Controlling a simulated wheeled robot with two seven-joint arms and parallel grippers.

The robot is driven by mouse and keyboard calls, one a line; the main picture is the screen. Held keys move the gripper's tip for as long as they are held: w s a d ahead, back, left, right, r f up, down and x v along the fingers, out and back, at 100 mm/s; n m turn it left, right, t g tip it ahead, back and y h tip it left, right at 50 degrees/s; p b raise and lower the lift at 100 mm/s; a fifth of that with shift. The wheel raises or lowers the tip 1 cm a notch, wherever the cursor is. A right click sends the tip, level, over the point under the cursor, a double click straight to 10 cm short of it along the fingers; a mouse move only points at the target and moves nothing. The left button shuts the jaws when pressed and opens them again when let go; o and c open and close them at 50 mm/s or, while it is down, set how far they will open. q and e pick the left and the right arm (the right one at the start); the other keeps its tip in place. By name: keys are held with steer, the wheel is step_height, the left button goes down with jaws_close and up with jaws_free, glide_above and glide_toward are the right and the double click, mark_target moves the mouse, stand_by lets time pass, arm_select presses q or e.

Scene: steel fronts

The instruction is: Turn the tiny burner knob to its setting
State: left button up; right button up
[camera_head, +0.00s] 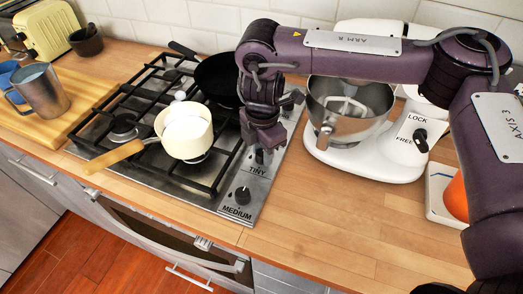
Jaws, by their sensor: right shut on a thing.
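The stove's control strip runs down the right side of the cooktop (262,192). The tiny burner knob (260,157) is a small dark knob just above the label "TINY". My right gripper (262,148) reaches down from above and is shut on this knob, hiding most of it. The knob's pointer and setting marks cannot be made out. A black knob (242,195) sits above the label "MEDIUM", in front of and to the left of the gripper. My left gripper is not in view.
A cream saucepan (184,142) with a wooden handle and a black pan (216,78) stand on the grates. A white stand mixer (372,158) is close to the right of my gripper. Bare wooden counter (320,215) lies in front of the mixer.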

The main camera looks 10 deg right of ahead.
mark_target(262, 153)
steer(key=shift+m, duration=0.4)
steer(key=shift+f, duration=0.3)
steer(key=shift+m, duration=0.7)
steer(key=o, duration=0.9)
step_height(262, 153, up, 7)
steer(key=p, duration=0.7)
steer(key=shift+r+p, duration=0.15)
steer(key=shift+p, duration=0.25)
